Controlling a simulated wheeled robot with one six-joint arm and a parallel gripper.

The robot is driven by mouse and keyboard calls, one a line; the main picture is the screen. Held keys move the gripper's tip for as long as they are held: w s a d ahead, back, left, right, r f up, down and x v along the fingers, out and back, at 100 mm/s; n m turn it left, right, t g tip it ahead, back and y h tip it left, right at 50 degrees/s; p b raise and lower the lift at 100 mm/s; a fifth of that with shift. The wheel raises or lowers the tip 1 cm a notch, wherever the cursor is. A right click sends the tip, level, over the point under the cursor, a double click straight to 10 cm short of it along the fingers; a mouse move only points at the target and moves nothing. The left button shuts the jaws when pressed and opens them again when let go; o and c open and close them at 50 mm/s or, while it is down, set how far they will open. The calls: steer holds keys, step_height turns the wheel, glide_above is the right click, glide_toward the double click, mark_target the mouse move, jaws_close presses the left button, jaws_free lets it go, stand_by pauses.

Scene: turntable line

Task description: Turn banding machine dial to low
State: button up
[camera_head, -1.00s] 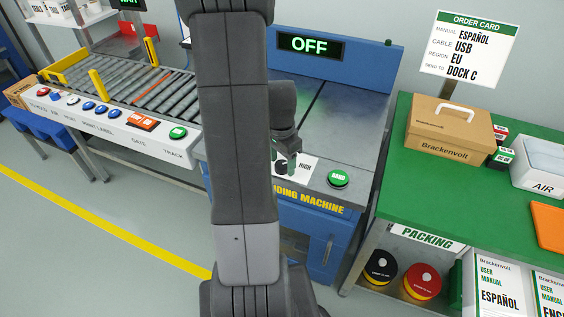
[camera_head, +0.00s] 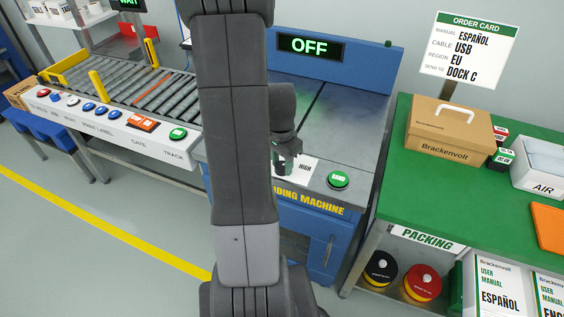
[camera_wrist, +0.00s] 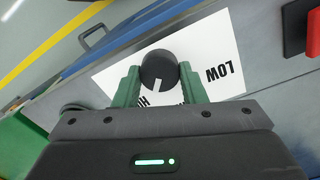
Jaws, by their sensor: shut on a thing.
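The banding machine (camera_head: 305,215) is blue with a grey top, and its display (camera_head: 310,47) reads OFF. Its dial (camera_wrist: 158,68) is a round black knob with a white pointer line, on a white label plate (camera_wrist: 213,50). In the wrist view the pointer aims toward the picture's bottom, not at the LOW mark (camera_wrist: 220,74) on the right. The HIGH mark (camera_head: 305,167) shows in the head view; in the wrist view my fingers partly cover the lettering. My gripper (camera_wrist: 159,72) has its green fingers shut on the dial from both sides. In the head view my gripper (camera_head: 288,164) hides most of the dial.
A green BAND button (camera_head: 338,180) sits right of the dial. A red block (camera_wrist: 312,35) shows in the wrist view. A roller conveyor (camera_head: 140,90) with a button panel is at the left. The green packing table (camera_head: 420,190) with a Brackenvolt box (camera_head: 450,130) is at the right.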

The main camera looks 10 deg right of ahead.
mark_target(280, 166)
steer(key=n, duration=0.8)
steer(key=shift+n, duration=0.3)
steer(key=n, duration=0.4)
steer(key=shift+n, duration=0.3)
steer(key=shift+a+n, duration=0.1)
steer(key=shift+n, duration=1.8)
steer(key=o, duration=1)
step_height(280, 166, up, 14)
steer(key=shift+s+a+f+p, duration=0.1)
steer(key=shift+a+p, duration=0.05)
steer(key=shift+p, duration=0.75)
